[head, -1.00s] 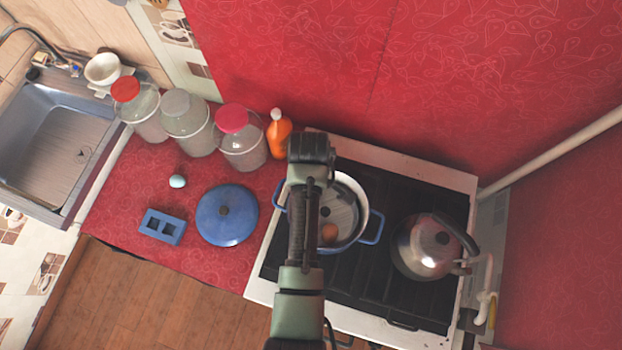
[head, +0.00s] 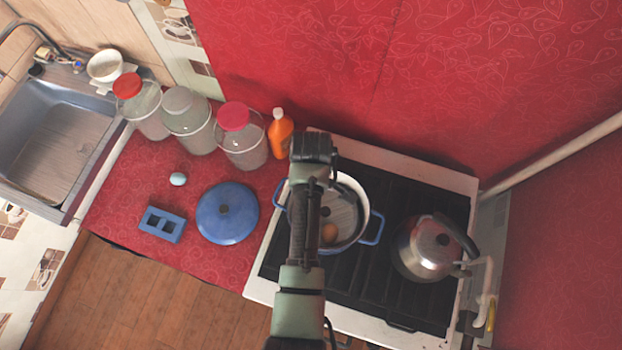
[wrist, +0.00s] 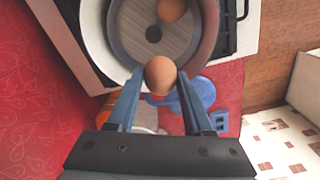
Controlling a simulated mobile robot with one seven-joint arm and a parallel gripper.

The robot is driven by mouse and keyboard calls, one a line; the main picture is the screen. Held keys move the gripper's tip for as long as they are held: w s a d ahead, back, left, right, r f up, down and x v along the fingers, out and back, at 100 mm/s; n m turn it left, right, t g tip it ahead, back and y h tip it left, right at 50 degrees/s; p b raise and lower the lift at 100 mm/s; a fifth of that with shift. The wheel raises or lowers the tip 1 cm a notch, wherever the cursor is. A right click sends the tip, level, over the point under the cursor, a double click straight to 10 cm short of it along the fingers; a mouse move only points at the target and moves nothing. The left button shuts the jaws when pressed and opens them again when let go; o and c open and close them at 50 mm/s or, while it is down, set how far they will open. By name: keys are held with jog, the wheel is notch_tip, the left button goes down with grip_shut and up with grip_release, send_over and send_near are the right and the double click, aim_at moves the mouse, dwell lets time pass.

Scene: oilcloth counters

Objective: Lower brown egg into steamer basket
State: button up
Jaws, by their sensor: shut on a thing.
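My gripper (wrist: 160,73) is shut on a brown egg (wrist: 160,76) in the wrist view, with one blue finger on each side. The held egg appears over the near rim of the pot; its height above the basket is unclear. The steamer basket, a round grey plate with a dark centre (wrist: 128,32), sits inside the pot. A second brown egg (wrist: 172,10) lies in it and also shows in the head view (head: 329,234). In the head view my arm hides the fingers, the held egg and part of the basket (head: 341,212).
The blue-handled pot (head: 372,229) stands on the stove, with a steel kettle (head: 424,250) to its right. Left on the red counter are a blue lid (head: 226,222), a blue holder (head: 162,225), a pale egg (head: 178,179), several jars and an orange bottle (head: 280,136).

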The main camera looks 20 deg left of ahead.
jog(key=shift+f+b, duration=1.95)
jog(key=shift+f, duration=1.05)
jog(key=shift+f+b, duration=1.85)
jog(key=shift+f, duration=0.65)
jog(key=o, duration=0.9)
jog(key=shift+c, duration=0.2)
notch_tip(320, 180, up, 12)
jog(key=shift+f+b, duration=0.15)
jog(key=shift+b, duration=0.8)
jog(key=shift+r, duration=0.65)
